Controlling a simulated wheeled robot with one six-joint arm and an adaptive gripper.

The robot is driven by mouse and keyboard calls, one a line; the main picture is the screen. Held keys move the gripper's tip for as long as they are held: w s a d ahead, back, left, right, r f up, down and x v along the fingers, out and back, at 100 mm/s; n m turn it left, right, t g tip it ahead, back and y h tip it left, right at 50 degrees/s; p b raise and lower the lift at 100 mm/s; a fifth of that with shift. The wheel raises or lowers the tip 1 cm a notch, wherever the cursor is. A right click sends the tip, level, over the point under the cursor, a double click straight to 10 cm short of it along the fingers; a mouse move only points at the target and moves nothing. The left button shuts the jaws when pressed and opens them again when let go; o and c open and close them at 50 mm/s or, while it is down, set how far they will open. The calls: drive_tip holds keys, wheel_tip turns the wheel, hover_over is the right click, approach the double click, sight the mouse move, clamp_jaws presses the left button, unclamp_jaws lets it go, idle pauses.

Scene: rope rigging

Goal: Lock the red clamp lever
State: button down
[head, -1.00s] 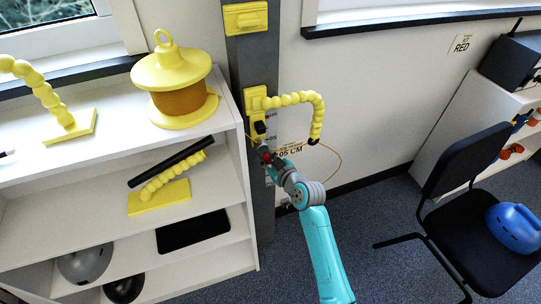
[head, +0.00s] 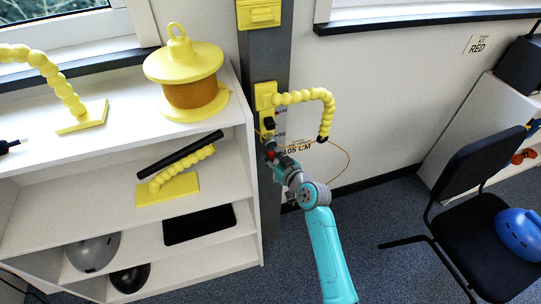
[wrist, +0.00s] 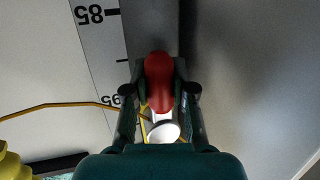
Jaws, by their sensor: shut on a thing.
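The red clamp lever (wrist: 159,80) sits between the two fingers of my gripper (wrist: 160,92) in the wrist view, with a finger against each side. A white round part (wrist: 164,132) shows just below the lever. In the head view my gripper (head: 269,146) is at the grey post (head: 266,62), below the yellow bracket (head: 265,97) and its black part (head: 269,122). The lever is small there, and its lock position cannot be told. A thin yellow rope (wrist: 60,105) runs behind the fingers.
A yellow beaded arm (head: 305,95) curves right from the bracket above my gripper. A white shelf (head: 225,150) with a yellow spool (head: 186,75) stands close on the left. A black chair (head: 475,180) stands right, with open floor between.

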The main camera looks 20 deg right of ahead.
drive_tip(key=c, duration=0.9)
unclamp_jaws()
drive_tip(key=shift+a, duration=0.1)
drive_tip(key=shift+c, duration=0.2)
drive_tip(key=shift+s, duration=0.1)
drive_tip(key=v, duration=1.2)
drive_tip(key=shift+f, duration=0.1)
drive_tip(key=s+a+f+m+h, duration=0.15)
drive_tip(key=s+f, duration=0.25)
drive_tip(key=s, duration=0.7)
drive_tip(key=s+f+m+h, duration=0.2)
drive_tip(key=s+f, duration=0.1)
drive_tip(key=s, duration=0.8)
drive_tip(key=a+r+v, duration=0.1)
drive_tip(key=v, duration=1)
drive_tip(key=w+a+r+v, duration=0.1)
drive_tip(key=r+v, duration=0.1)
drive_tip(key=v, duration=0.9)
drive_tip(key=shift+s+r+n, duration=0.35)
drive_tip(key=shift+s+r, duration=0.05)
